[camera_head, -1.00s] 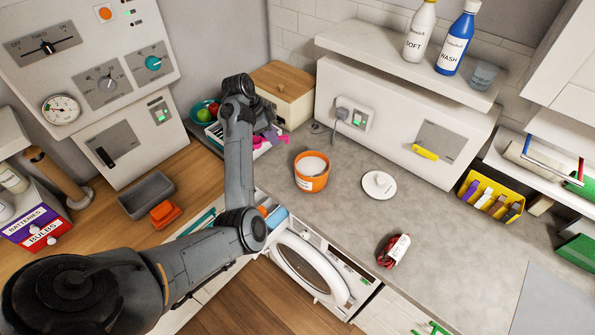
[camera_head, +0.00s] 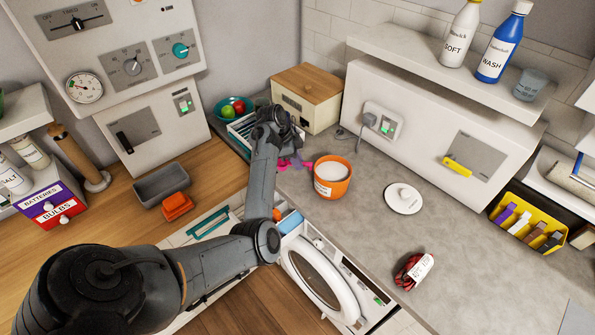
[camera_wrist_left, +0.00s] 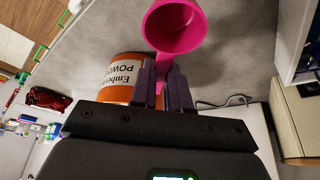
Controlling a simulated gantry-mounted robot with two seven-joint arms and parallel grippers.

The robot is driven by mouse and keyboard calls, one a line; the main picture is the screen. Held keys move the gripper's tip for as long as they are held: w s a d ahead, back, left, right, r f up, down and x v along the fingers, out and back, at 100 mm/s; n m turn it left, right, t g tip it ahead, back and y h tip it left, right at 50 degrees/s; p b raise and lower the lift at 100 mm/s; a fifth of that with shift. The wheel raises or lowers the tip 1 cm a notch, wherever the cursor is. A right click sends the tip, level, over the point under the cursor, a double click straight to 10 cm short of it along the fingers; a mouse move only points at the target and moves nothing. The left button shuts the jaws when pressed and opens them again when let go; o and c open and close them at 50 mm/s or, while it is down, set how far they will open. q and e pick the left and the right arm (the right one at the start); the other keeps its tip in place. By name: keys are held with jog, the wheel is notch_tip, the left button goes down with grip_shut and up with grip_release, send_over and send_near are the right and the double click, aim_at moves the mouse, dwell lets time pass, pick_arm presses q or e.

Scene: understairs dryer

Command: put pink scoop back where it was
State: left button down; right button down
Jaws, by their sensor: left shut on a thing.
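The pink scoop (camera_wrist_left: 178,27) shows large in the left wrist view, with its round cup beyond the fingertips. My left gripper (camera_wrist_left: 163,85) is shut on its handle. In the head view the left gripper (camera_head: 287,150) is low over the counter, just left of the orange tub (camera_head: 322,190); only bits of pink show beneath it. The tub is open and holds white powder (camera_head: 331,171). Its labelled side (camera_wrist_left: 122,72) shows behind the fingers in the wrist view. I cannot tell whether scoop and tub touch. My right gripper is not in view.
A white lid (camera_head: 403,202) lies right of the tub, and a red bundle (camera_head: 413,270) lies nearer the counter's front. A wooden-topped box (camera_head: 307,88) and a teal bowl (camera_head: 232,117) stand behind the gripper. The counter between lid and bundle is clear.

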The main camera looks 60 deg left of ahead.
pick_arm(q)
jog(key=shift+f, duration=2.5)
jog(key=c, duration=1.1)
grip_release()
jog(key=shift+f, duration=0.15)
